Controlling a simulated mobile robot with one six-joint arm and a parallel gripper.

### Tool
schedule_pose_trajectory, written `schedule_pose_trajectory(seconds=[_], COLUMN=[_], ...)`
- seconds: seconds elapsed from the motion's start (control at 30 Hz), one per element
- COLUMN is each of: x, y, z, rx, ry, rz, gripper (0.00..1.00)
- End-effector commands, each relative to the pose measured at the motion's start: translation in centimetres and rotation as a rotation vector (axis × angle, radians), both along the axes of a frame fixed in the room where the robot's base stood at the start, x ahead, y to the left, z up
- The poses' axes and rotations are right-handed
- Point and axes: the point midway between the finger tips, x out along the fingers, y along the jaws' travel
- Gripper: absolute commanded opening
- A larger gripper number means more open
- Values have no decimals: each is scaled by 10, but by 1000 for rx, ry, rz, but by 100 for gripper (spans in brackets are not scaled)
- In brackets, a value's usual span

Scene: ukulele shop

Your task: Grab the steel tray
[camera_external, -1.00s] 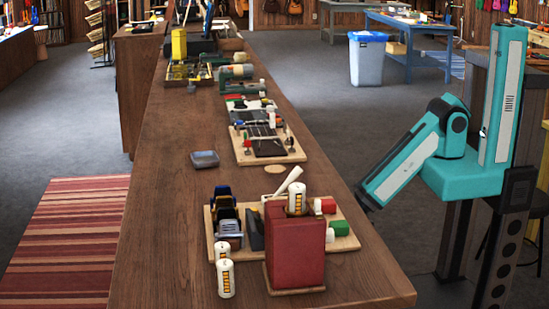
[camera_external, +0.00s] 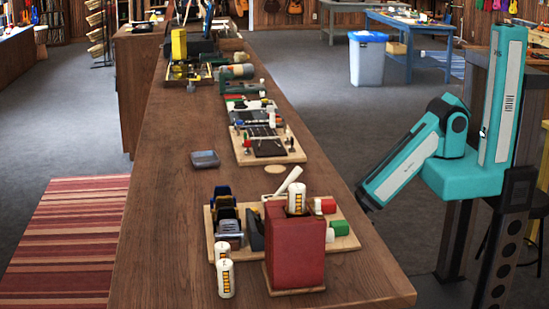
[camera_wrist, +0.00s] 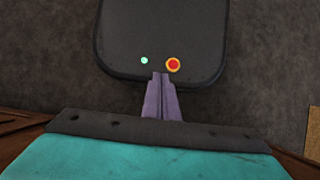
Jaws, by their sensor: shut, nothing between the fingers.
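In the external view my arm slopes down to the counter's right edge, and the gripper itself cannot be made out there. It is well to the right of the tray and apart from it. The tray is not recognisable in the wrist view.
A red block-like holder (camera_external: 296,245) and a wooden board (camera_external: 345,240) with tools stand at the counter's near end. Another tool board (camera_external: 290,155) lies right of the tray. The counter left of the tray is clear.

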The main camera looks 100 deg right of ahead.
Motion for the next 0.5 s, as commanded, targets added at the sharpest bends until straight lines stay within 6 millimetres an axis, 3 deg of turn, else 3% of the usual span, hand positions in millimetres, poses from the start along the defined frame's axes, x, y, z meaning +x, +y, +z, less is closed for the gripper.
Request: schedule_pose_trajectory(seconds=[0.2,0.5], x=[0,0], y=[0,0], z=[0,0], rx=[0,0], ry=[0,0], rz=[0,0], gripper=[0,49])
